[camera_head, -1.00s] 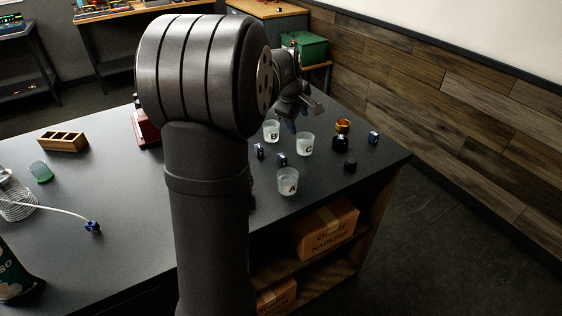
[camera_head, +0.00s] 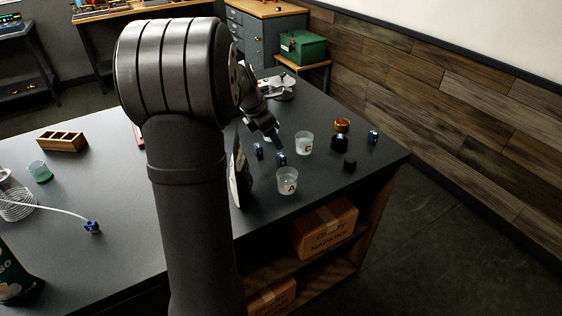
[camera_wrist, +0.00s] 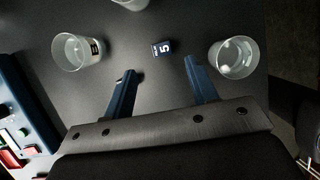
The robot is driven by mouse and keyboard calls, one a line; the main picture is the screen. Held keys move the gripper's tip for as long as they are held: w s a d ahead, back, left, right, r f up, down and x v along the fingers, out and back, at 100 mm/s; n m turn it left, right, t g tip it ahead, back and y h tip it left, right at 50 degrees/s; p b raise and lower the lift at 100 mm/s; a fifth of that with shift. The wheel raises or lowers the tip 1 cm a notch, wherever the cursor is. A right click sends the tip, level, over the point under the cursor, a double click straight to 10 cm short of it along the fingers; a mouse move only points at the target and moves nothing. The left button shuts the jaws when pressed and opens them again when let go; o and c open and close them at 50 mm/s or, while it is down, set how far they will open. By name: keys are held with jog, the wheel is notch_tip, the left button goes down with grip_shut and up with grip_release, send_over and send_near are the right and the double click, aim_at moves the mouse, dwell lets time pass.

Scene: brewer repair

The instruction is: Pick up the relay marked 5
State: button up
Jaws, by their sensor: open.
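The relay marked 5 (camera_wrist: 162,48) is a small dark blue block with a white 5 on its top. In the wrist view it lies on the dark tabletop, just beyond the fingertips and nearer the right finger. My gripper (camera_wrist: 160,70) is open and empty, its two blue fingers spread apart.
Clear cups stand close by: cup A (camera_head: 287,181) and cup C (camera_head: 304,144). In the wrist view, one cup (camera_wrist: 77,52) stands left of the relay and another (camera_wrist: 234,57) right.

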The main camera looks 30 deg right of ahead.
aim_at(281, 155)
jog(key=x, duration=0.9)
jog(key=shift+a+f, duration=0.1)
jog(key=shift+a, duration=0.1)
jog(key=shift+c, duration=0.2)
jog(key=c, duration=1)
